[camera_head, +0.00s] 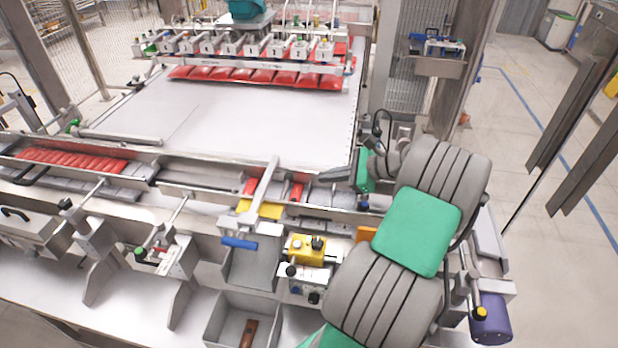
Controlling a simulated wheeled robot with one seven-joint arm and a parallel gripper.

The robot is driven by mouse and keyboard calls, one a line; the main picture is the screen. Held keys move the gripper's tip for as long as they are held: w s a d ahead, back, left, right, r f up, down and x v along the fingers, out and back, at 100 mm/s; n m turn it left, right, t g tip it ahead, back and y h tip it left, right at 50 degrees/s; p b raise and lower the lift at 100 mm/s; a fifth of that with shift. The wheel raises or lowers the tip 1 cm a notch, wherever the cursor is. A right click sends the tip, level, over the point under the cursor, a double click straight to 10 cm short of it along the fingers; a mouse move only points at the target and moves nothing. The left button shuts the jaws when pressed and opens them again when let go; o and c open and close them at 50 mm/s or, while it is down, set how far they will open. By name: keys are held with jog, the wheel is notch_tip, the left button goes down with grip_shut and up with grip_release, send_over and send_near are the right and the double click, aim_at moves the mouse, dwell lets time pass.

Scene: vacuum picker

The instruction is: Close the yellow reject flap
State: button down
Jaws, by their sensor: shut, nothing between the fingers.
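The yellow flap (268,210) is a small yellow plate at the front rail, just above a grey chute, and is partly hidden by a pale grey bar (264,187) crossing over it. A blue handle (239,243) sits just below and left of the flap. I cannot tell the flap's exact angle.
A yellow box with black knobs (305,249) is right of the chute. Red packs (298,191) lie in the rail near my fingers. A grey bin (218,323) holds a brown item. The white belt (235,122) behind is clear up to the picker head (245,46) and its red packs.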

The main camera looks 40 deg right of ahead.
aim_at(300, 190)
jog(key=p+x, duration=0.1)
jog(key=x, duration=0.8)
jog(key=shift+w+a+f, duration=0.1)
jog(key=shift+a, duration=0.1)
